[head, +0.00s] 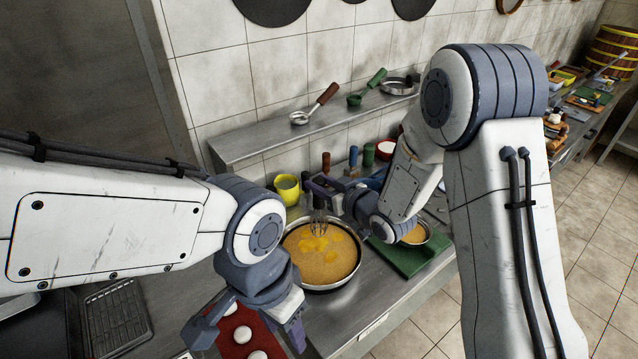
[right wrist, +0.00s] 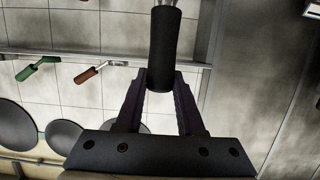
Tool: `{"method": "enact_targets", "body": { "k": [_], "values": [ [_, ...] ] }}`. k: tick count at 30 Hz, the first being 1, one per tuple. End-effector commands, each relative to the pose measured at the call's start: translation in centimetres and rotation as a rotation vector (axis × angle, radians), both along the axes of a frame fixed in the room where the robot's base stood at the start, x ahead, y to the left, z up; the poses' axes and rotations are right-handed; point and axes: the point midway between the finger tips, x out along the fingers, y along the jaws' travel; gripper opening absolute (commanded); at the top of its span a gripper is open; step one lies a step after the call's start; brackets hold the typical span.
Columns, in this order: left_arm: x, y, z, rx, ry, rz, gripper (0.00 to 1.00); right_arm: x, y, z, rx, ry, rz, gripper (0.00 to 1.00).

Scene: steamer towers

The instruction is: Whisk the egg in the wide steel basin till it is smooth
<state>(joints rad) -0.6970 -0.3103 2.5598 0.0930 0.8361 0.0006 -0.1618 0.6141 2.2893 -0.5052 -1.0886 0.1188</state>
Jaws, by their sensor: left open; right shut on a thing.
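The wide steel basin (head: 357,270) stands on the steel counter and holds yellow egg (head: 318,265). The egg has brighter orange-yellow patches towards its back half, so its colour is uneven. My right gripper (head: 325,190) is shut on the dark handle of the whisk (head: 319,225), above the basin's back part. The whisk's wires point down at the egg; I cannot tell how deep they reach. In the right wrist view the black whisk handle (right wrist: 163,50) sits between my right fingers (right wrist: 160,92). My left gripper (head: 248,335) is open and empty, in front and left of the basin.
A red tray (head: 232,322) with white round things lies under my left gripper. A yellow cup (head: 287,189) stands behind the basin. A smaller bowl (head: 415,236) on a green board (head: 408,259) is at its right. A shelf (head: 270,140) with ladles runs behind.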

Motion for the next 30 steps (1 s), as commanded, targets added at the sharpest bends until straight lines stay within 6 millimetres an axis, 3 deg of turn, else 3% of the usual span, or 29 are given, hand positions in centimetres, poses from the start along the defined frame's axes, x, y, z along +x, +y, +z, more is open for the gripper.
{"method": "enact_targets", "body": {
  "k": [30],
  "values": [
    [0.0, 0.0, -10.3, 0.0, 0.0, -0.001, 0.5, 0.0, -0.1, -10.6, 0.001, -0.002, -0.001, 0.0]
  ]
}}
